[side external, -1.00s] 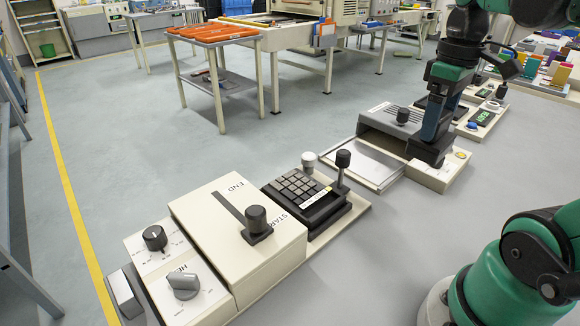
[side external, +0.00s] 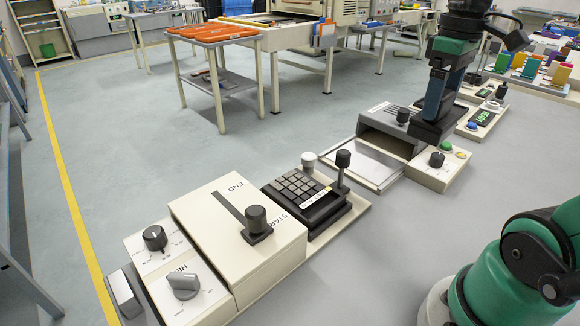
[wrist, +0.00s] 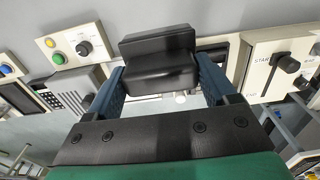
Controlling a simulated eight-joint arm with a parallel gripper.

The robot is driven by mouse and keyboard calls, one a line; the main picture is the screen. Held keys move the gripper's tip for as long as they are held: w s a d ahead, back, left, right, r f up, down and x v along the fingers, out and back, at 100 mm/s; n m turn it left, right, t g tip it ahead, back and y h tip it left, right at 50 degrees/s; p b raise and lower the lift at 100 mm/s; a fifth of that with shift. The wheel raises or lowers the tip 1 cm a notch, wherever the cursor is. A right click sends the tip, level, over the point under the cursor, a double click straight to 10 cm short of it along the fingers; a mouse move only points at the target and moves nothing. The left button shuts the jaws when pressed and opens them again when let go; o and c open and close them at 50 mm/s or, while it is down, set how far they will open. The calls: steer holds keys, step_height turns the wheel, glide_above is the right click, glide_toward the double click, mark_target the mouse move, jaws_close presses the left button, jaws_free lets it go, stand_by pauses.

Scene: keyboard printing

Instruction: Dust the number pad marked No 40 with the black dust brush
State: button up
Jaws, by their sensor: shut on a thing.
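The number pad (side external: 290,190) is a black block of dark keys on a cream base, left of and nearer than my gripper in the side view. It carries a small white and yellow label whose number I cannot read. My gripper (side external: 440,100) is shut on the black dust brush (side external: 432,132), a dark block held in the air above the knob panel to the right of the pad. In the wrist view the brush (wrist: 158,62) sits between the blue fingers of my gripper (wrist: 160,85). There it hides part of the row of devices behind it.
A cream box with a lever (side external: 258,222) adjoins the pad on the left. A grey tray (side external: 365,165) and the knob panel (side external: 437,172) lie to the right. The bench front is clear.

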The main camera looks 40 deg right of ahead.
steer(key=w+a, duration=0.2)
steer(key=w, duration=1.1)
steer(key=w+a+f, duration=0.6)
steer(key=w+f, duration=0.3)
steer(key=f, duration=0.1)
steer(key=shift+a+f, duration=0.25)
steer(key=shift+f, duration=0.05)
steer(key=shift+w, duration=0.1)
